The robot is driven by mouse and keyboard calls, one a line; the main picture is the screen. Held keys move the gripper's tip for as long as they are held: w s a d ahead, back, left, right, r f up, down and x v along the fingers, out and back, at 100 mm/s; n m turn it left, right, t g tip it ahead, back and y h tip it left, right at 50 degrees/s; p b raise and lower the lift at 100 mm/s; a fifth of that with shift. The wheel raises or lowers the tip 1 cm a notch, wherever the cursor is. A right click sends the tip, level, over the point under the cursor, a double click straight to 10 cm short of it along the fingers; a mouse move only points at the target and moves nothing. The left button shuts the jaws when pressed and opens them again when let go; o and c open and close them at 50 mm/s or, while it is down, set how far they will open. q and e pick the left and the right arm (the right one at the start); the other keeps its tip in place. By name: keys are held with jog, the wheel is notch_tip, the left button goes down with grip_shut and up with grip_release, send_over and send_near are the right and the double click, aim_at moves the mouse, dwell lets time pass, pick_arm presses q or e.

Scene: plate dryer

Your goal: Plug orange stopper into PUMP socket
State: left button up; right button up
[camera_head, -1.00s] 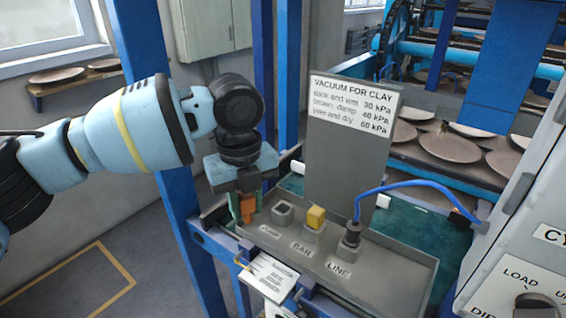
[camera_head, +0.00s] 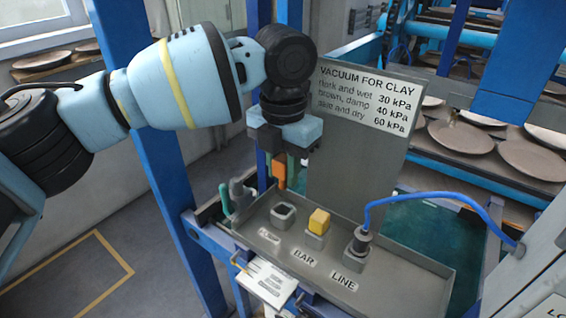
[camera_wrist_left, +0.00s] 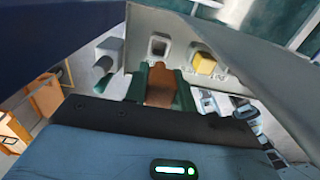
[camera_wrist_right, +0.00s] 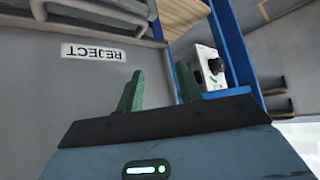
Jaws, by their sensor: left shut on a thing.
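My left gripper (camera_head: 281,178) is shut on the orange stopper (camera_head: 279,172), holding it upright above the tray's back left. The stopper also shows, brownish, between green fingers in the left wrist view (camera_wrist_left: 159,85). The leftmost socket (camera_head: 283,212), a grey square block with an empty opening, stands on the tray below and is apart from the stopper. It also shows in the left wrist view (camera_wrist_left: 158,46). Its label (camera_head: 269,236) is too blurred to read now. My right gripper (camera_wrist_right: 161,82) shows only in the right wrist view, open and empty.
A yellow stopper (camera_head: 319,221) sits in the BAR socket. A dark plug (camera_head: 360,239) with a blue hose (camera_head: 430,197) fills the LINE socket. A signboard (camera_head: 350,160) rises behind the grey tray (camera_head: 400,277). A grey peg-like piece (camera_head: 240,194) stands at the tray's left.

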aim_at(283, 188)
pick_arm(q)
jog(key=shift+f, duration=0.3)
jog(key=shift+w+f+b, duration=0.1)
jog(key=shift+f+b, duration=0.4)
jog(key=shift+f, duration=0.8)
jog(key=shift+f+b, duration=0.35)
jog(key=shift+f, duration=1.75)
pick_arm(e)
jog(key=shift+s+a+f+g, duration=0.1)
jog(key=shift+s+f+g, duration=0.1)
jog(key=shift+s+f, duration=0.5)
jog(key=shift+s+f+g, duration=0.2)
jog(key=shift+s+f, duration=0.25)
jog(key=shift+f, duration=0.35)
